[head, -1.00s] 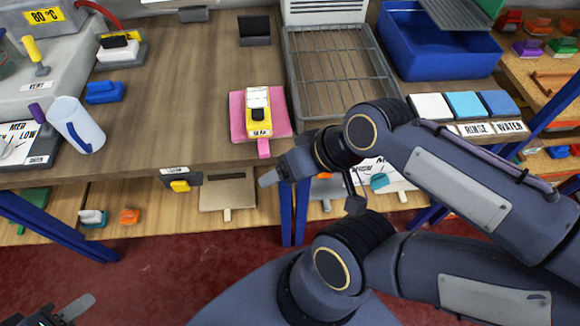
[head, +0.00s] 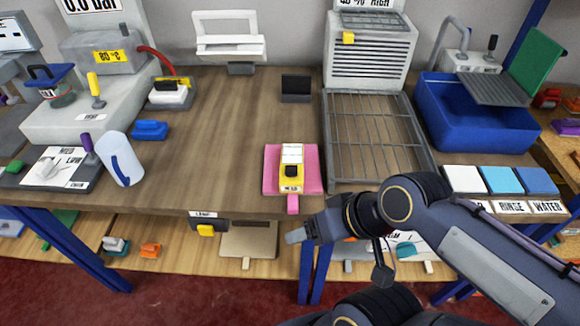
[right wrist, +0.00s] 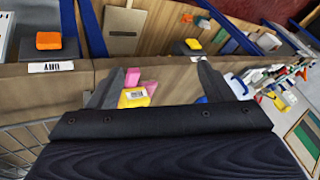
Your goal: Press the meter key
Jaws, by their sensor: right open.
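The yellow meter (head: 291,172) lies on a pink pad (head: 272,182) near the front edge of the table. It has a white upper part, a small black key-like patch (head: 291,170) and a label at its near end. In the right wrist view the meter (right wrist: 134,98) shows between my fingers, nearer the left one, with pink (right wrist: 121,84) beside it. My right gripper (head: 296,236) is open and empty, at the table's front edge just in front of the pad, apart from the meter. My left gripper is out of view.
A wire rack (head: 375,140) stands right of the pad, with a blue bin (head: 480,130) beyond it. White and blue blocks (head: 466,180) line the right front. The wood between cup and pad is clear.

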